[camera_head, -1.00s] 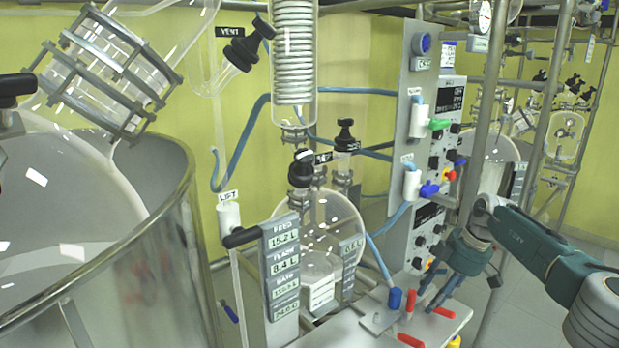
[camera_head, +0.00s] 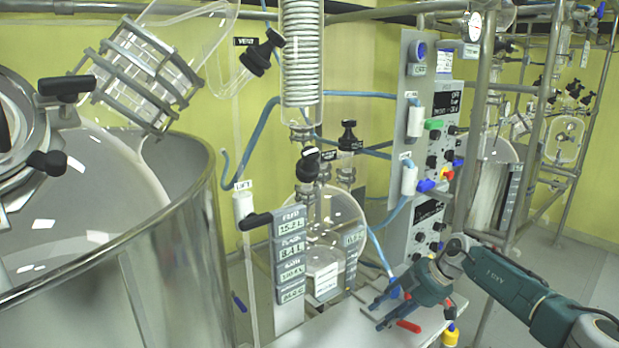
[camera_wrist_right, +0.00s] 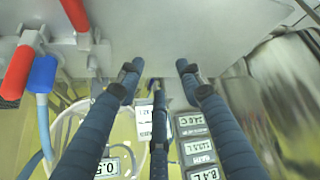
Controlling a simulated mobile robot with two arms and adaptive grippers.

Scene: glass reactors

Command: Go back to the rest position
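My right gripper (camera_head: 378,310) reaches in from the right in the head view, over the white bench top. Its dark blue fingers point left. In the right wrist view the fingers (camera_wrist_right: 157,72) are spread apart with nothing between them. The right gripper's fingers partly cover the valves at the bench. My left gripper is in neither view.
A large steel vessel (camera_head: 170,270) fills the left. A round glass flask (camera_head: 335,225) stands behind labelled displays (camera_head: 290,250). A control panel (camera_head: 432,170) and steel posts stand close behind my right arm. A red handle (camera_head: 408,326) lies near the gripper. Open floor shows at right.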

